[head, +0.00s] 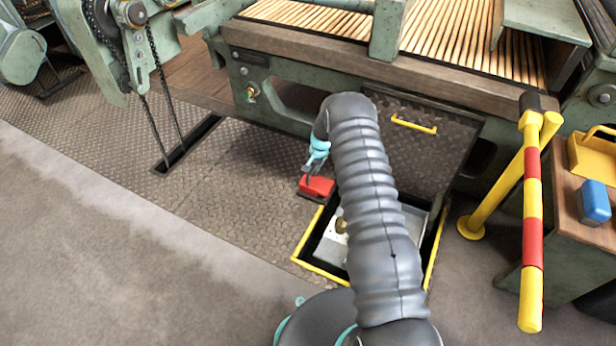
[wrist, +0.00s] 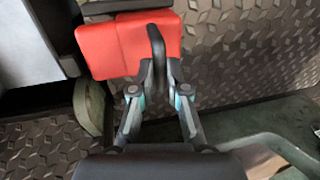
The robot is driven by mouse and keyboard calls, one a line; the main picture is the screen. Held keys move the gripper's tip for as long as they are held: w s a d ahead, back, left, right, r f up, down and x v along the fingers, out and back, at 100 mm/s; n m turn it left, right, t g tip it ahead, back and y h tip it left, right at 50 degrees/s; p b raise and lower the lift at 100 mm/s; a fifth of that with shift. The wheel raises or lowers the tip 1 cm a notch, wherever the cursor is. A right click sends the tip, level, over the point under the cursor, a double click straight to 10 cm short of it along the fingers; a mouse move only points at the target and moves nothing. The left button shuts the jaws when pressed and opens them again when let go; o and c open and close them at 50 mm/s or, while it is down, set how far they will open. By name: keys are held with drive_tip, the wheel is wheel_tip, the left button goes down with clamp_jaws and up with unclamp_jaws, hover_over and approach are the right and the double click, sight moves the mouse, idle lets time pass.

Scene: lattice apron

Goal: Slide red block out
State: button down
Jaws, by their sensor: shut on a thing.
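The red block (head: 317,186) sits low by the left edge of the yellow-rimmed floor opening, with a dark strip beneath it. In the wrist view the red block (wrist: 110,47) fills the upper left, with a dark bar along its top edge. My gripper (head: 309,175) reaches down to it from above. The other finger is partly hidden, as are the block's far side and underside.
The floor opening (head: 297,258) has a yellow rim and a pale metal box inside. A hatch lid with a yellow handle (head: 413,124) stands raised behind it. A red-and-yellow barrier (head: 533,210) stands at right. Patterned floor plate (head: 220,190) lies clear to the left.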

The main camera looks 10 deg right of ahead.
sight(316, 182)
drive_tip(key=shift+w+a, duration=0.15)
drive_tip(key=shift+a, duration=0.05)
drive_tip(key=c, duration=1.2)
unclamp_jaws()
drive_tip(key=shift+a, duration=0.2)
drive_tip(key=shift+d, duration=0.15)
drive_tip(key=shift+d, duration=0.1)
drive_tip(key=shift+r, duration=0.2)
drive_tip(key=r, duration=0.3)
drive_tip(key=s+d+r, duration=0.1)
drive_tip(key=r, duration=0.7)
drive_tip(key=shift+s+d+r, duration=0.2)
drive_tip(key=shift+d, duration=0.15)
